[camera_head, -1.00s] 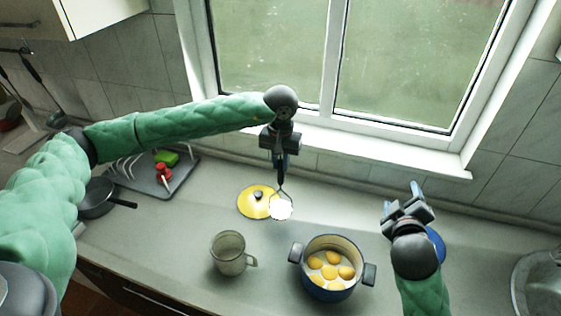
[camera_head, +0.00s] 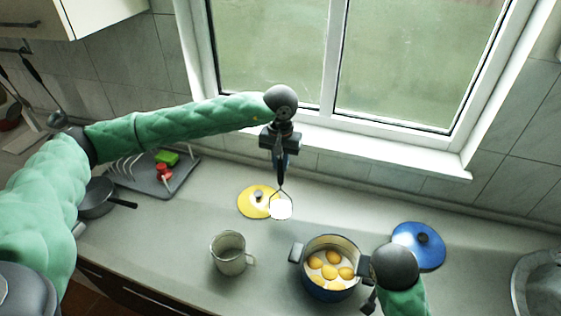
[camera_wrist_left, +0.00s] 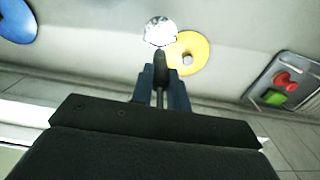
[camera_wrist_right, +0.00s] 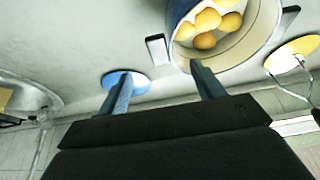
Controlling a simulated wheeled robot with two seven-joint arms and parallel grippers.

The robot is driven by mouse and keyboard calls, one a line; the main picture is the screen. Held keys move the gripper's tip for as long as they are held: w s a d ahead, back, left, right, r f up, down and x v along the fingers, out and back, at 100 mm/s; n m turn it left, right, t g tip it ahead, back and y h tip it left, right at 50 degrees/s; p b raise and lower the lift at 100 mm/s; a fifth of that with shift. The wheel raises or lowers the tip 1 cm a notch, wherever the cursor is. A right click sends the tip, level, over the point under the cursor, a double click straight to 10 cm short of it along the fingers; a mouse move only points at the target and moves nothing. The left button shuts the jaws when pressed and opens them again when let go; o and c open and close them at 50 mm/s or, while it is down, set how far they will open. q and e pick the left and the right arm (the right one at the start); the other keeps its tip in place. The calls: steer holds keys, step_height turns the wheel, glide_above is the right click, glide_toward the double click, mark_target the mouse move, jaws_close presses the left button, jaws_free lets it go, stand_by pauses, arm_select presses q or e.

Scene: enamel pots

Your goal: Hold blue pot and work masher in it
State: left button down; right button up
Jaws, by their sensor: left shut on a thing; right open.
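The blue pot (camera_head: 331,291) stands on the counter with several yellow potatoes (camera_head: 331,270) inside and a dark handle on each side. My left gripper (camera_head: 281,160) is shut on the masher (camera_head: 280,208), which hangs head down above the counter, up and left of the pot. The masher head also shows in the left wrist view (camera_wrist_left: 159,31). My right gripper (camera_wrist_right: 160,82) is open beside the pot; in its wrist view the pot (camera_wrist_right: 228,60) and one handle (camera_wrist_right: 158,50) lie just beyond the fingers. In the head view my right wrist covers most of that gripper.
A yellow lid (camera_head: 255,202) lies behind the masher and a blue lid (camera_head: 418,247) lies right of the pot. A mug (camera_head: 229,254) stands left of the pot. A dish rack (camera_head: 152,178), a dark pan (camera_head: 96,199) and a sink (camera_head: 540,285) are farther out.

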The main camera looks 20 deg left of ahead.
steer(key=shift+x, duration=5.85)
steer(key=shift+c, duration=0.2)
steer(key=c, duration=1.3)
